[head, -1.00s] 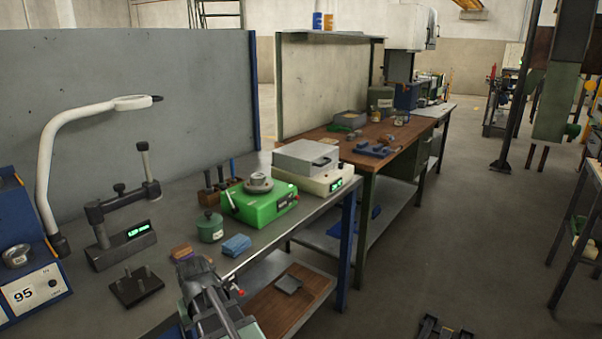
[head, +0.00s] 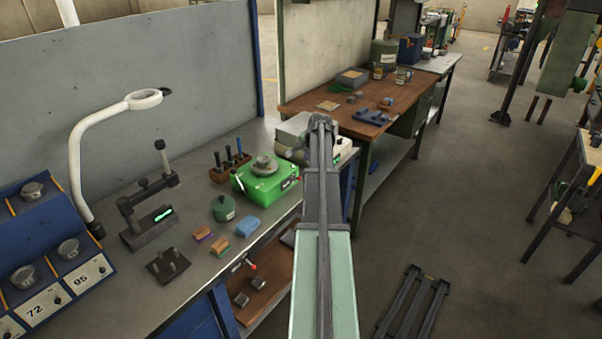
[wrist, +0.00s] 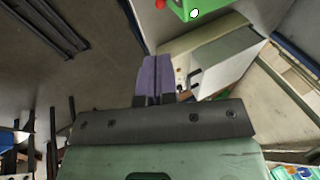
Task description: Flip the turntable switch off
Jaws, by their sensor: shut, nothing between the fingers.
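A green box with a round grey plate on top, which looks like the turntable (head: 262,190), stands on the grey workbench in the head view. Part of a green body (wrist: 178,8) with a red knob (wrist: 160,4) and a white round spot shows at the top edge of the wrist view. I cannot tell which detail is the switch. My gripper (head: 320,120) is right of the green box and appears above the pale instrument. In the wrist view my gripper's purple fingers (wrist: 157,72) are together and empty, apart from the green body.
The pale instrument (head: 296,130) is partly hidden behind my gripper. A green jar (head: 222,208), a blue block (head: 247,227) and a tool rack (head: 229,168) stand near the green box. A magnifier lamp (head: 75,165) is at left. Open floor lies right of the bench.

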